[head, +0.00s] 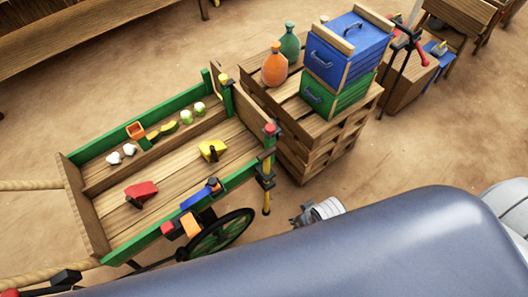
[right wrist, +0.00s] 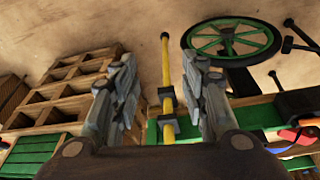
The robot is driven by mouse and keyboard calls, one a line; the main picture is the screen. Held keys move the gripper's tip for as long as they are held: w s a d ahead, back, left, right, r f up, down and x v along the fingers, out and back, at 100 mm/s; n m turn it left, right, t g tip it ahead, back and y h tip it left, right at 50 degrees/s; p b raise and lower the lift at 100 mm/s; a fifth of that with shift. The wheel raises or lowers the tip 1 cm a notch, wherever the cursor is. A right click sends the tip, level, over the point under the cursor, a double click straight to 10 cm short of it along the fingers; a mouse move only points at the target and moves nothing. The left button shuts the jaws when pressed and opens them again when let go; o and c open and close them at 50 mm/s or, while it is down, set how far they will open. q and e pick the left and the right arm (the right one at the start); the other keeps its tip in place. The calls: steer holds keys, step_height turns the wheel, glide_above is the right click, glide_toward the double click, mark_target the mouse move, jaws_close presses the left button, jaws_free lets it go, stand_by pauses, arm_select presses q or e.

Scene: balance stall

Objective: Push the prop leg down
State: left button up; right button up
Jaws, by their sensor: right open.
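The prop leg is a thin yellow pole (head: 266,200) at the right corner of the green and wooden cart (head: 148,231). It stands roughly upright through dark brackets (head: 265,176), with a red cap (head: 270,128) above. My right gripper (head: 302,214) is open, low and to the right of the leg in the head view. In the right wrist view the yellow leg (right wrist: 166,70) shows between the two spread fingers, beyond them, with its dark tip near the top. No contact with it is visible. My left gripper is not in view.
A spoked green wheel (head: 222,235) is beside the leg. A pallet stack (head: 312,168) with a blue crate (head: 345,55), a green crate (head: 331,98) and two bottles stands behind. Small coloured items lie in the cart. Bare ground separates the pallets from my body.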

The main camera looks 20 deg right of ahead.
steer(key=w+a+r+n+t+y+p, duration=0.1)
steer(key=w+a+r, duration=0.1)
steer(key=r, duration=0.6)
steer(key=w+a+r+n+p, duration=0.1)
steer(key=a+r, duration=0.1)
steer(key=r, duration=0.6)
steer(key=w+a+r+n+y, duration=0.2)
steer(key=w+a+r+n, duration=0.1)
steer(key=w+a+n, duration=0.45)
steer(key=n+g+h, duration=0.2)
steer(key=n, duration=0.9)
glide_toward(265, 154)
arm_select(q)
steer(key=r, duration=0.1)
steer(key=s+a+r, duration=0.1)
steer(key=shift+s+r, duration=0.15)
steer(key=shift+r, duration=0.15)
arm_select(e)
steer(key=shift+m, duration=0.25)
steer(key=f, duration=0.3)
steer(key=w+a+f, duration=0.1)
steer(key=f, duration=0.7)
steer(key=shift+w+a, duration=0.15)
steer(key=shift+w, duration=0.2)
